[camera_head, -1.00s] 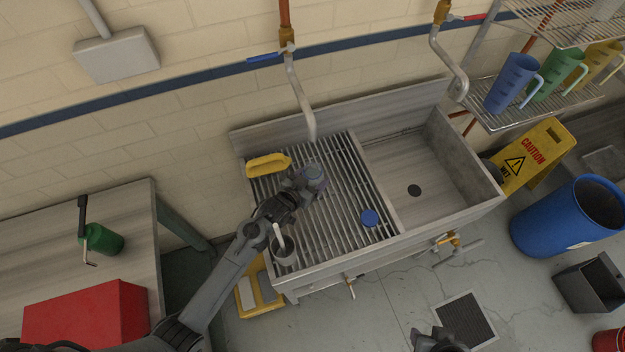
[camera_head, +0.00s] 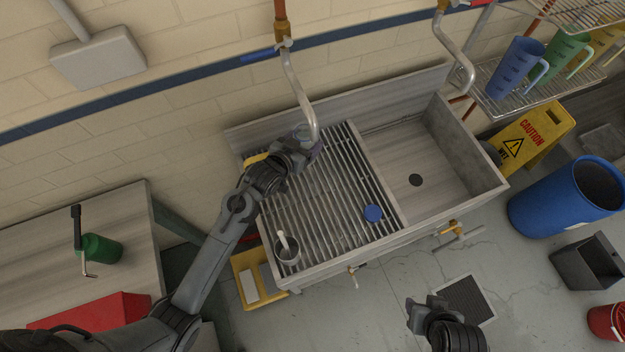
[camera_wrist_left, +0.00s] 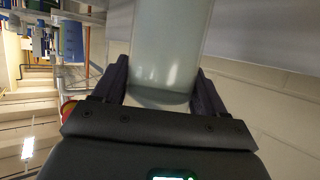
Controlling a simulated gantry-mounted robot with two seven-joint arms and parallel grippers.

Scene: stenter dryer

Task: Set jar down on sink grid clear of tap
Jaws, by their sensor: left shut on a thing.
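The jar, a pale see-through cylinder (camera_wrist_left: 170,45), is between the fingers of my left gripper (camera_wrist_left: 162,88) in the left wrist view. In the head view my left gripper (camera_head: 303,148) is shut on it over the back left of the sink grid (camera_head: 330,200), at the lower end of the tap spout (camera_head: 299,92). The jar is mostly hidden there by the gripper and spout; I cannot tell whether it touches either the spout or the grid. My right gripper (camera_head: 428,308) is empty, fingers apart, in front of the sink.
A blue lid-like disc (camera_head: 373,213) lies on the grid at front right. A grey cup with a white handle (camera_head: 287,251) stands at its front left corner. A yellow object (camera_head: 256,159) is partly hidden behind my left arm. The grid's middle is bare.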

